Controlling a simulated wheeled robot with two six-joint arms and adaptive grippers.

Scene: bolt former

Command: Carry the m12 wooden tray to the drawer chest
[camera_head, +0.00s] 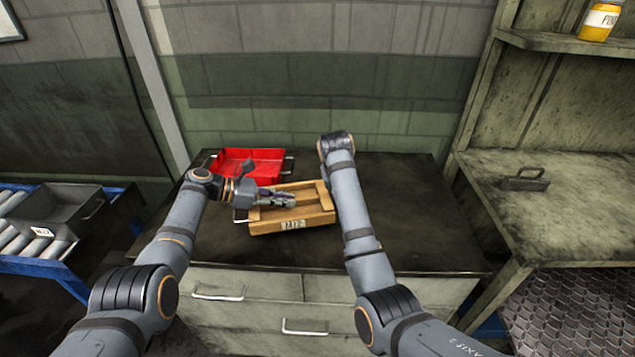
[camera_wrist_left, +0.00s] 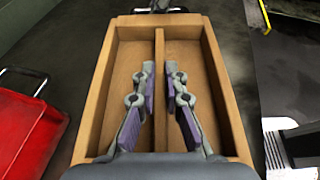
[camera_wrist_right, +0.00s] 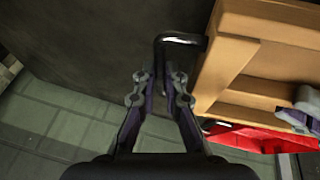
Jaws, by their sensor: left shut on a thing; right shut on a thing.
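The m12 wooden tray (camera_head: 262,225) is over the dark top of the drawer chest (camera_head: 400,240), its label facing me. I cannot tell whether it rests on the top. It is empty, with two compartments and a middle divider (camera_wrist_left: 160,48) in the left wrist view. My left gripper (camera_head: 290,198) reaches into the tray and is shut on the divider; its fingers (camera_wrist_left: 160,75) straddle it. My right gripper (camera_wrist_right: 159,80) is shut on the tray's dark end handle (camera_wrist_right: 182,38). In the head view my right arm hides that gripper and handle.
A red bin (camera_head: 250,158) stands just behind the tray, to its left. A grey bin (camera_head: 60,212) sits on the roller conveyor (camera_head: 22,240) at the left. A shelf unit (camera_head: 585,200) stands at the right. The chest top right of my right arm is clear.

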